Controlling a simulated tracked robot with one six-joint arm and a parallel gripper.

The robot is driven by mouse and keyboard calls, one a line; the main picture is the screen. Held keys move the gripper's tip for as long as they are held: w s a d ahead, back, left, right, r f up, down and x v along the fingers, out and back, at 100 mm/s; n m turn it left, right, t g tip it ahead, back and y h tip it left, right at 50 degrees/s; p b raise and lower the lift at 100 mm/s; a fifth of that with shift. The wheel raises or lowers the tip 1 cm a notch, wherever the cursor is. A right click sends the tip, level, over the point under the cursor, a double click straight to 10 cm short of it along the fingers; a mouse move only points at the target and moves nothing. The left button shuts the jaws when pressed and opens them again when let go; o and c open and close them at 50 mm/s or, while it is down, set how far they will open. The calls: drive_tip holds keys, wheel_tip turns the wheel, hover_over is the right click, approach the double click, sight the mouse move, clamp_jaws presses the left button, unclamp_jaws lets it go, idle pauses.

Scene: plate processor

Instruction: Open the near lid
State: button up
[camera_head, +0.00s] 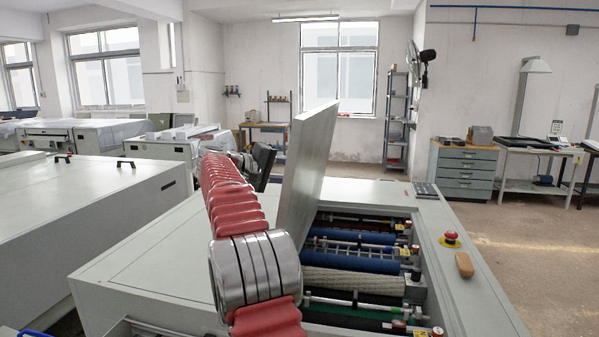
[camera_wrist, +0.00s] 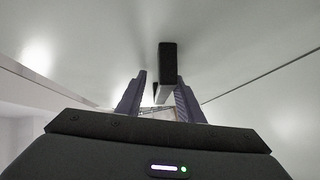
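The lid (camera_head: 312,165) of the near machine is a pale grey panel. It stands raised and tilted steeply, with the rollers beneath it uncovered. In the wrist view, the lid's pale surface (camera_wrist: 235,50) fills much of the picture and bears a dark handle (camera_wrist: 168,62). My gripper (camera_wrist: 161,80) has its fingers apart, one on each side of the handle's line. A gap shows at the left finger; whether the right finger touches the handle I cannot tell. In the head view my red arm runs back along the lid's left side, and the gripper is not clearly visible.
The open bay shows blue rollers (camera_head: 355,261) and a beige roller (camera_head: 352,281). On the right rim are a red emergency button (camera_head: 450,237) and a tan block (camera_head: 464,265). Another machine (camera_head: 90,205) stands left. Open floor lies right, before a grey drawer cabinet (camera_head: 464,171).

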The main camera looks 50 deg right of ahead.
drive_tip(key=v, duration=1.3)
drive_tip(key=shift+a, duration=0.3)
drive_tip(key=shift+w+f, duration=0.1)
